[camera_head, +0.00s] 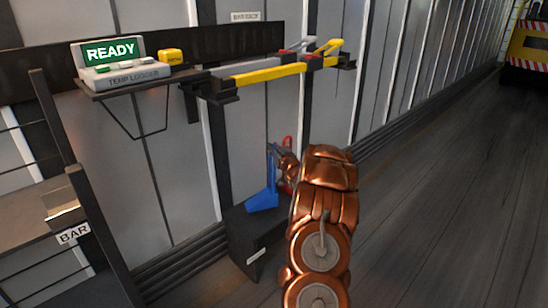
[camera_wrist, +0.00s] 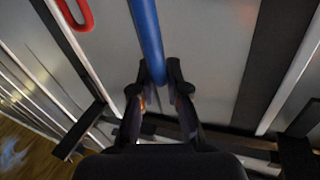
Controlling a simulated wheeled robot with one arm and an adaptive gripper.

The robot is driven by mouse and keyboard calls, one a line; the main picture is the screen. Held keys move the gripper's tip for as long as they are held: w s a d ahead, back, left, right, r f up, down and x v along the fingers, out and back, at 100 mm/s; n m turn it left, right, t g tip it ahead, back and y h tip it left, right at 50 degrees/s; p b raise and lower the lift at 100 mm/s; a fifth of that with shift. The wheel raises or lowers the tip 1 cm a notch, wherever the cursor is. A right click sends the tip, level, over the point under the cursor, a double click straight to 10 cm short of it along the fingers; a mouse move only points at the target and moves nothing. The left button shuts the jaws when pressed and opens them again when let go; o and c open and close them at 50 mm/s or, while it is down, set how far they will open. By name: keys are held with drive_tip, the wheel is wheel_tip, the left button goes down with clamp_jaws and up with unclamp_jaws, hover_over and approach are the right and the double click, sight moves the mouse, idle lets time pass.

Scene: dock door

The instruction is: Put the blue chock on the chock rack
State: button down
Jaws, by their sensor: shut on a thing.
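The blue chock (camera_head: 263,201) has a wedge-shaped foot and a tall upright handle. In the head view it is at the top of the dark chock rack (camera_head: 240,222), at its left part; I cannot tell whether the foot touches the rack. My gripper (camera_head: 279,158) is shut on the upper handle. In the wrist view the blue handle (camera_wrist: 148,35) runs between the fingertips of my gripper (camera_wrist: 160,76). My copper arm hides the right part of the rack.
A red handle (camera_head: 288,141) rises just right of the blue one, partly behind my arm; a red loop (camera_wrist: 76,14) shows in the wrist view. Above are yellow bars (camera_head: 268,73) on brackets and a shelf with a temp logger (camera_head: 122,70). The floor at right is clear.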

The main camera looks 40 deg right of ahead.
drive_tip(key=shift+f+b, duration=0.6)
drive_tip(key=shift+f, duration=1)
drive_tip(key=c, duration=1.2)
unclamp_jaws()
drive_tip(key=shift+f, duration=0.1)
drive_tip(key=shift+p+v, duration=1.2)
drive_tip(key=shift+v, duration=4.85)
